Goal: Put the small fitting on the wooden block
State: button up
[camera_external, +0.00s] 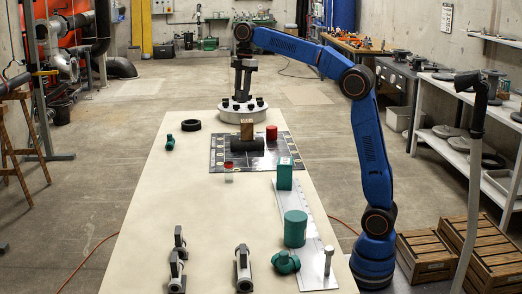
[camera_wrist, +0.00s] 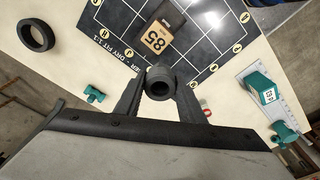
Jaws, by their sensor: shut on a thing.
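The small fitting (camera_wrist: 160,82), a short dark grey tube with a round opening, is held between the dark fingers of my gripper (camera_wrist: 160,95) in the wrist view. In the external view my gripper (camera_external: 243,88) points down, high over the table; the held fitting is hard to make out there. The block (camera_wrist: 157,40), marked 85, shows just above the fitting in the wrist view. Fitting and block appear apart.
A black ring (camera_external: 191,125) and a teal fitting (camera_external: 170,141) lie left. A teal box (camera_external: 285,178) and teal cylinder (camera_external: 295,230) stand right. Grey clamps (camera_external: 243,268) stand in front.

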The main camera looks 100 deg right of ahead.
jog(key=s+d, duration=0.2)
jog(key=d, duration=0.1)
send_near(246, 120)
jog(key=shift+m, duration=0.4)
jog(key=f, duration=0.3)
jog(key=a+f, duration=0.1)
jog(key=f, duration=0.1)
jog(key=shift+w+f, duration=0.15)
jog(key=shift+w, duration=0.15)
jog(key=shift+f, duration=0.1)
jog(key=o, duration=1)
jog(key=shift+o, duration=0.2)
notch_tip(246, 120, up, 12)
jog(key=s, duration=0.1)
jog(key=shift+d, duration=0.3)
jog(key=shift+s, duration=0.15)
